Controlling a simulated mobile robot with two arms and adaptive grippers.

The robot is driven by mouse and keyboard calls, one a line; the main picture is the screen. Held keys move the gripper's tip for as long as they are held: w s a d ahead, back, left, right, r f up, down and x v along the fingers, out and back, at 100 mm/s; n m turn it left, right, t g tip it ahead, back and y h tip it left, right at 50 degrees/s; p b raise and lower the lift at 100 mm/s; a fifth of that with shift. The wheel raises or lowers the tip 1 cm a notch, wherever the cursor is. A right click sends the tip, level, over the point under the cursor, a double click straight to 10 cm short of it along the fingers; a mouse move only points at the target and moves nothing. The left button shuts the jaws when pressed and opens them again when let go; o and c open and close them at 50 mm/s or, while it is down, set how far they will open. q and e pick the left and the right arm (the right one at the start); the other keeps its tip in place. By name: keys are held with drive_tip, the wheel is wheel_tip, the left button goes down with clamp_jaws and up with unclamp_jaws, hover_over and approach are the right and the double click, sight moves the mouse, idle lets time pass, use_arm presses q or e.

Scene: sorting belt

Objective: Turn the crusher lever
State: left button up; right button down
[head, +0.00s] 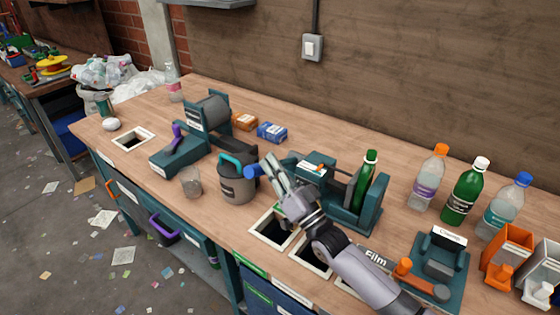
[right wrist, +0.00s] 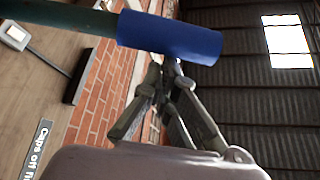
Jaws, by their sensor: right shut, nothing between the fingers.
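The crusher (head: 371,214) is a teal machine on the bench with a green bottle (head: 367,178) standing in it. Its lever ends in a blue handle (head: 251,172), which sticks out to the left. In the right wrist view the blue handle (right wrist: 170,37) crosses above my fingertips on a dark teal bar (right wrist: 60,18). My right gripper (head: 274,170) is shut and empty, its fingers pointing up and left beside the handle. In the right wrist view the gripper (right wrist: 166,68) has its tips close to the handle's lower edge; I cannot tell whether they touch. My left gripper is not in view.
A grey pot (head: 237,187) with a teal handle stands just left of the lever. Square openings (head: 268,238) lie in the bench below my gripper. Several capped bottles (head: 467,191) stand to the right. A small teal stand (head: 440,262) is near my forearm.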

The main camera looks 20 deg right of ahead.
sight(263, 174)
drive_tip(key=shift+s+a+f+b, duration=0.2)
drive_tip(key=shift+a+f+b, duration=0.1)
drive_tip(key=shift+f, duration=0.3)
drive_tip(key=shift+s+a+f+b, duration=0.2)
drive_tip(key=shift+a+f+b, duration=0.05)
drive_tip(key=shift+f, duration=0.4)
drive_tip(key=shift+s+a+f+b, duration=0.2)
drive_tip(key=shift+a+f+b, duration=0.1)
drive_tip(key=shift+f, duration=0.3)
